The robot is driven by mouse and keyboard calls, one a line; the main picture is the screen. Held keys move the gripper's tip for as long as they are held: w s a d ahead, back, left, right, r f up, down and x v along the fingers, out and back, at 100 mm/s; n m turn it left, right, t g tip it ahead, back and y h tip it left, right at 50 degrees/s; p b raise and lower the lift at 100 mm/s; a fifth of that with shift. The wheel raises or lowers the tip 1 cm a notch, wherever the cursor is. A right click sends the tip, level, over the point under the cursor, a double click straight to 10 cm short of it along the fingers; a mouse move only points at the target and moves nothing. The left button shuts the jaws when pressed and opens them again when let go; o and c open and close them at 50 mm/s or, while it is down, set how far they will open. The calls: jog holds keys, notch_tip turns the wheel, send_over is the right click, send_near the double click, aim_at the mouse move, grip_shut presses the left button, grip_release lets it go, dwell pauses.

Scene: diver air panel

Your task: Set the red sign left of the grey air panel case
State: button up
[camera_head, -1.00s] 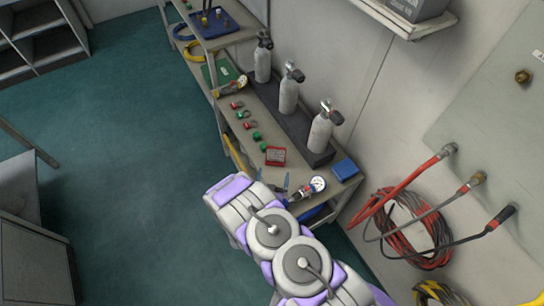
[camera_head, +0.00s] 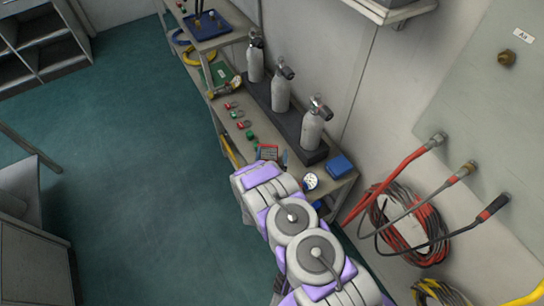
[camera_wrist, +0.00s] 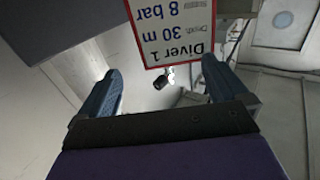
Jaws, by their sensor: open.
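The red sign (camera_head: 267,152) is on the bench in the head view, its lower part hidden behind my arm. In the wrist view the sign (camera_wrist: 172,28) shows upside down, with a white face, red border and "Diver 1, 30 m, 8 bar". My gripper (camera_wrist: 163,72) is open, with its two blue fingers apart and the sign's face just beyond and between the tips. I cannot tell whether a finger touches it. A grey case (camera_head: 392,3) on the wall shelf is mostly cut off by the head view's top edge; it may be the air panel case.
Grey cylinders (camera_head: 281,95) stand in a dark rack along the wall. A blue box (camera_head: 340,166) and a gauge (camera_head: 311,181) lie right of the sign. Small red and green fittings (camera_head: 240,124) lie to its left.

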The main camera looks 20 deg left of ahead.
aim_at(264, 148)
jog(key=w+a, duration=0.1)
jog(key=a, duration=0.1)
jog(key=w+a+f+b, duration=0.1)
jog(key=w+a, duration=0.1)
jog(key=shift+w+a, duration=0.1)
jog(key=shift+a, duration=0.2)
jog(key=shift+w+d+r+b, duration=0.2)
jog(key=shift+w+d+r, duration=0.05)
jog(key=shift+w+d, duration=0.35)
jog(key=shift+w+d+r+b, duration=0.15)
jog(key=shift+w+d+r, duration=0.05)
jog(key=shift+w+d, duration=0.35)
jog(key=shift+r, duration=0.1)
jog(key=shift+s+a+f, duration=0.1)
jog(key=shift+a+f, duration=0.1)
jog(key=shift+a, duration=0.4)
jog(key=shift+a+f, duration=0.2)
jog(key=shift+a, duration=0.4)
jog(key=c, duration=0.5)
jog(key=shift+c, duration=0.7)
jog(key=shift+d+r, duration=0.2)
jog(key=shift+d, duration=0.7)
jog(key=c, duration=0.5)
jog(key=shift+a, duration=0.1)
